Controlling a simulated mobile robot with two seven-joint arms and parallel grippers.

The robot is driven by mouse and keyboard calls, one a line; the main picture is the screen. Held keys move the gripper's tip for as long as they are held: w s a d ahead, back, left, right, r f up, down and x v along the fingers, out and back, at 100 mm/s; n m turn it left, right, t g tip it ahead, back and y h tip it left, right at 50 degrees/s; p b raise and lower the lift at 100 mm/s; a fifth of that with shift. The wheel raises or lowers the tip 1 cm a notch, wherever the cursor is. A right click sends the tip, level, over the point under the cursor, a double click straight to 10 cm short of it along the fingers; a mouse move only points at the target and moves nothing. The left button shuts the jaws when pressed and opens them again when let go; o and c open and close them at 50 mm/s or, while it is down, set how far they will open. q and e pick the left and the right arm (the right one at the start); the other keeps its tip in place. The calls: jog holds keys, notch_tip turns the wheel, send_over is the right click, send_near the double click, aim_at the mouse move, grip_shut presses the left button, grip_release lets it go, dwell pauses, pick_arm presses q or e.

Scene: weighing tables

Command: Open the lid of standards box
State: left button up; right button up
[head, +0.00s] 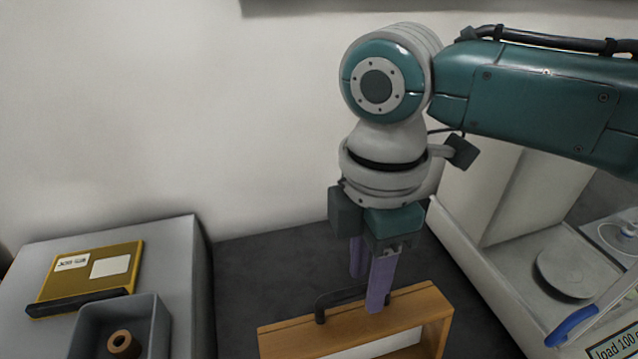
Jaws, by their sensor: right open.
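A wooden box (290,338) with a pale front panel stands at the bottom centre; I take it for the standards box. A dark bar handle (323,300) rises from its top edge. My right gripper (369,292) points down over the box, its two purple fingers open and apart. The nearer finger overlaps the right part of the handle and hides it, so I cannot tell whether they touch. The lower part of the box is cut off by the frame. My left gripper is not in view.
On the left, a grey block (185,260) bears a yellow case (85,275) with labels and a grey bin (150,310) holding a brown ring (124,343). On the right, a white balance housing has a round pan (575,268). Dark surface lies between.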

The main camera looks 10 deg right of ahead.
grip_shut()
dwell(1.4)
